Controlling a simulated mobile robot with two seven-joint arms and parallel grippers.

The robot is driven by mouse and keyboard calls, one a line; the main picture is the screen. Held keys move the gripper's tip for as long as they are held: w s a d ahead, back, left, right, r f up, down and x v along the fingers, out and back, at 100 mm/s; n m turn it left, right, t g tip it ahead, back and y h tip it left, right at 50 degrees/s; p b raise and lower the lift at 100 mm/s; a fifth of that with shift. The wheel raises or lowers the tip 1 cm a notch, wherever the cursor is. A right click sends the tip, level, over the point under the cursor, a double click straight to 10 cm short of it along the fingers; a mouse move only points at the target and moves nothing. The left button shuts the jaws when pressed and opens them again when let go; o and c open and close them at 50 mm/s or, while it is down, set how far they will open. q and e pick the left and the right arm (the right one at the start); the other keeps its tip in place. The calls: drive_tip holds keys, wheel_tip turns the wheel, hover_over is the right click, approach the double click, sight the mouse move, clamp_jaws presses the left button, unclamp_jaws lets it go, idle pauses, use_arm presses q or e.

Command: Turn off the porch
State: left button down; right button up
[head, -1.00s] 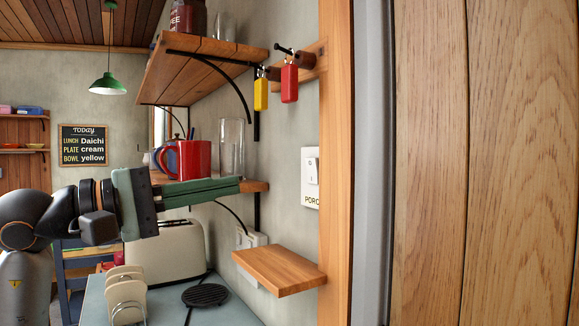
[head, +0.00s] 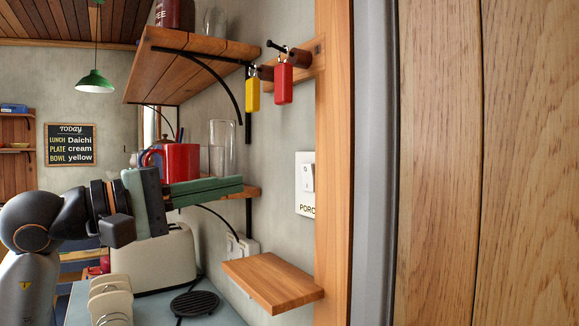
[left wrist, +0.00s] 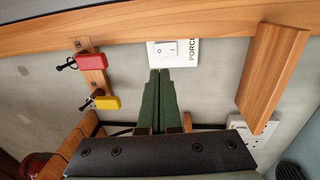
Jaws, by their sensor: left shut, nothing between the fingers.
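The porch switch (head: 306,182) is a white plate with a rocker and the lettering "PORC" below it, its end cut off by the wooden post. It is on the grey wall. In the left wrist view the switch (left wrist: 172,52) lies just beyond the fingertips. I cannot tell which way the rocker is tipped. My left gripper (head: 242,185) has green fingers, shut and empty, pointing right toward the switch with a gap between. The fingers also show in the left wrist view (left wrist: 160,78). My right gripper is not in view.
A small wooden ledge (head: 272,281) juts out below the switch. Red (head: 284,84) and yellow (head: 253,94) key tags hang above. A red mug (head: 181,160) and a glass (head: 223,148) stand on the shelf behind my fingers. A wooden post (head: 334,230) borders the switch's right.

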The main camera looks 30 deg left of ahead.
sight(306, 170)
use_arm(q)
drive_tip(key=p+x, duration=0.4)
drive_tip(key=x, duration=0.6)
drive_tip(key=shift+r, duration=0.15)
drive_tip(key=shift+w+d, duration=0.15)
drive_tip(key=shift+w, duration=0.1)
drive_tip(key=shift+w+d, duration=0.1)
drive_tip(key=shift+w, duration=0.1)
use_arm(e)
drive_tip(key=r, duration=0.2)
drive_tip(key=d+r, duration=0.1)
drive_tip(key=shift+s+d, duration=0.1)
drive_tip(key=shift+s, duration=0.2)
